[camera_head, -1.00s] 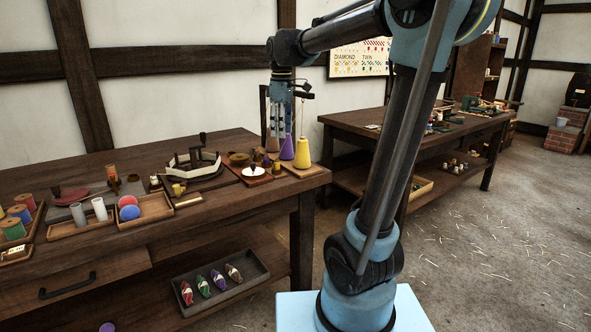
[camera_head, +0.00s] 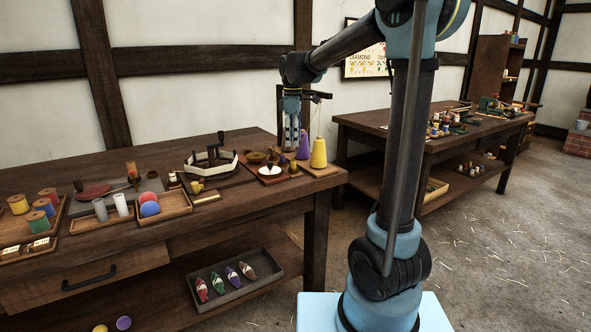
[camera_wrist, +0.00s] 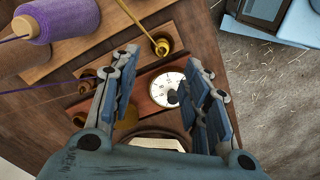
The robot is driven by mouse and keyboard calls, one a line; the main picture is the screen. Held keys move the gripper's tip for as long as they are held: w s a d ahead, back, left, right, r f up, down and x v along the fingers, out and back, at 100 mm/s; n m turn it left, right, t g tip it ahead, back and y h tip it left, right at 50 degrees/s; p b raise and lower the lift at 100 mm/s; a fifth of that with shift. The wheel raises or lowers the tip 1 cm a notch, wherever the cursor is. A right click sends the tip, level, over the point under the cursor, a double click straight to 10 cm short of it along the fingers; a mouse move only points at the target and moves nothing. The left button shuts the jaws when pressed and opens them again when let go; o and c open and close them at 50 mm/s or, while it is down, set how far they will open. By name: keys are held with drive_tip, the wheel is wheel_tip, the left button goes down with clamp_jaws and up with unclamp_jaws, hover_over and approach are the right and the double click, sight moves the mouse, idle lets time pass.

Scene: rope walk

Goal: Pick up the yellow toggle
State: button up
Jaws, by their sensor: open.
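My gripper (camera_head: 291,143) is above the right end of the near workbench, pointing down. In the wrist view its fingers (camera_wrist: 160,75) are spread with nothing held between them. A white dial (camera_wrist: 168,89) on a reddish board shows beyond the gap; it also shows in the head view (camera_head: 270,171). A small yellow piece (camera_head: 195,187) stands left of my gripper, in front of the pale octagonal frame; I cannot tell whether it is the yellow toggle. No toggle shape can be made out clearly in either view.
A yellow cone spool (camera_head: 319,154) and a purple spool (camera_head: 303,147) stand close right of my gripper. A brass eyelet (camera_wrist: 162,45) rises near the fingers. The octagonal frame (camera_head: 208,161) has an upright crank. Trays and spools crowd the workbench's left (camera_head: 262,205).

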sight(293, 162)
drive_tip(key=shift+f, duration=4.65)
drive_tip(key=shift+c, duration=0.6)
drive_tip(key=c, duration=0.8)
